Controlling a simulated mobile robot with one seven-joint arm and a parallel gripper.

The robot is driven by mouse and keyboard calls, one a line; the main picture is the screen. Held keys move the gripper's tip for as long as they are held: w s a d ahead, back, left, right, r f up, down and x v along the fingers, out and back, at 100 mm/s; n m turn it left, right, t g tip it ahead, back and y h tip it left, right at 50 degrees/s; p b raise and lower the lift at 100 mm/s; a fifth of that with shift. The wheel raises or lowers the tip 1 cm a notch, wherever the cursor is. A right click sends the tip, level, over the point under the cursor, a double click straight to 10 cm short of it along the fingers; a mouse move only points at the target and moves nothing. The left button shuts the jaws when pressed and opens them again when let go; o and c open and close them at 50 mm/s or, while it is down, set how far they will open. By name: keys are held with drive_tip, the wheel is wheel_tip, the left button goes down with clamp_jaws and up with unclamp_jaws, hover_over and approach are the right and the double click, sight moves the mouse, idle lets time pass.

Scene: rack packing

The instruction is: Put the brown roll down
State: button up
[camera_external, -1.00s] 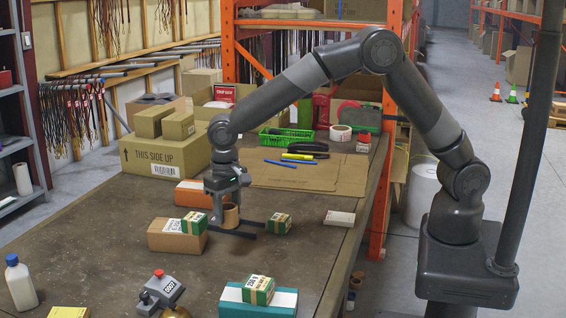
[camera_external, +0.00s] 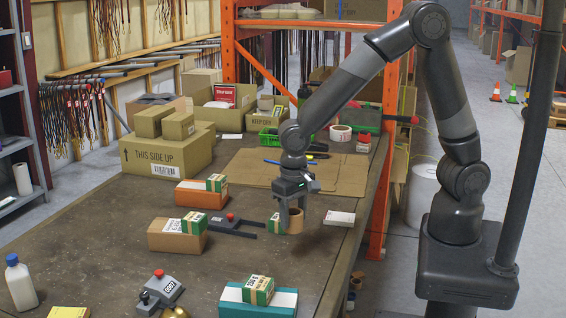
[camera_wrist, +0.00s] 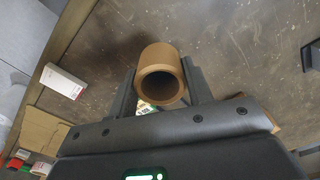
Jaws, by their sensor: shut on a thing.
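The brown roll (camera_external: 295,222) is a short hollow tube between the fingers of my gripper (camera_external: 292,208), right of the table's middle. In the wrist view the roll (camera_wrist: 160,75) shows its open end, with a finger of my gripper (camera_wrist: 160,92) on each side. My gripper is shut on it. A dark shadow on the table lies below and right of the roll, and it appears to be held a little above the surface.
A small green-and-white box (camera_external: 275,224) stands close left of the roll. A white box (camera_external: 339,218) lies to the right, near the table edge. A dark device with a red button (camera_external: 232,220) is further left. The table in front of the roll is clear.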

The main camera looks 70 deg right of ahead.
drive_tip(key=a+f, duration=0.1)
drive_tip(key=a, duration=0.1)
drive_tip(key=a+f, duration=0.2)
drive_tip(key=a, duration=0.1)
drive_tip(key=a+f, duration=0.2)
drive_tip(key=a, duration=0.1)
drive_tip(key=shift+a, duration=0.2)
drive_tip(key=shift+w+f, duration=0.1)
drive_tip(key=shift+f, duration=1.95)
drive_tip(key=shift+f, duration=0.1)
drive_tip(key=o, duration=1)
wheel_tip(320, 180, up, 12)
drive_tip(key=shift+r, duration=0.2)
